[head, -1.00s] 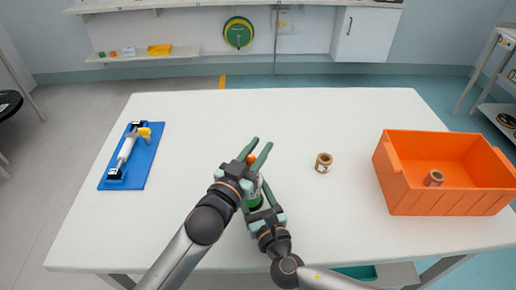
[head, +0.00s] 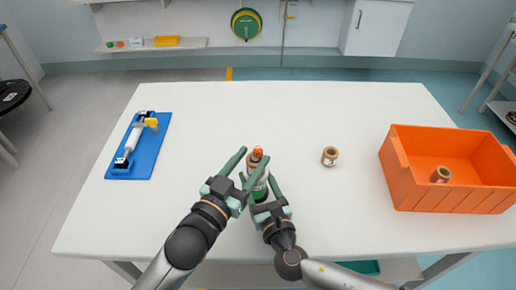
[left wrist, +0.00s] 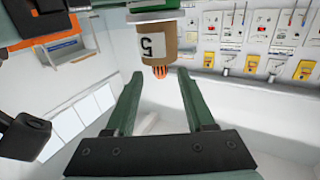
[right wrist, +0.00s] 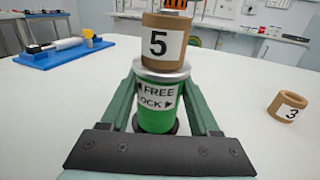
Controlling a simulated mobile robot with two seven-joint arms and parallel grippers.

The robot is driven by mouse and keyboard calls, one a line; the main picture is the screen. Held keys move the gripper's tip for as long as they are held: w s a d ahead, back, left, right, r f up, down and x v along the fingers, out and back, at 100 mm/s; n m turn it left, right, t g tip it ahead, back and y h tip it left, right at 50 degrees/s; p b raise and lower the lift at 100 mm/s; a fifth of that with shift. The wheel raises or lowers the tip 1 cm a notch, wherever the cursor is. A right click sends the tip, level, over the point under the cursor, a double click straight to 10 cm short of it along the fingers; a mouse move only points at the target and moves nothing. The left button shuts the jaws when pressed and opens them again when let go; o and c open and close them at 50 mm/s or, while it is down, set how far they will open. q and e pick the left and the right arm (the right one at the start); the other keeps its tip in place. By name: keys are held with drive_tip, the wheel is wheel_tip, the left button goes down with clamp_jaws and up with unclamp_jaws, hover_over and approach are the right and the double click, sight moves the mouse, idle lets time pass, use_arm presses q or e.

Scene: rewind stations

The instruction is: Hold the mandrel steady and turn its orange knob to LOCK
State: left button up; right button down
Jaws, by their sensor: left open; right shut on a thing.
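The mandrel stands upright on the table, with a green body (right wrist: 157,108) marked FREE and LOCK with arrows and a silver flange above. A brown core labelled 5 (right wrist: 164,44) sits on it. The orange knob (head: 257,153) tops it and also shows in the left wrist view (left wrist: 160,71); its setting cannot be told. My right gripper (head: 260,184) is shut on the green body. My left gripper (head: 255,155) is open, its fingertips around the level of the knob. In the left wrist view the knob appears between the fingertips; no contact shows.
A core labelled 3 (head: 329,157) stands right of the mandrel. An orange bin (head: 440,197) at the right holds another core (head: 440,174). A blue board (head: 144,166) with a white roller and yellow part lies at the left. The table's back (head: 280,105) is clear.

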use_arm(q)
drive_tip(key=shift+s+a, duration=0.2)
drive_tip(key=shift+s, duration=0.15)
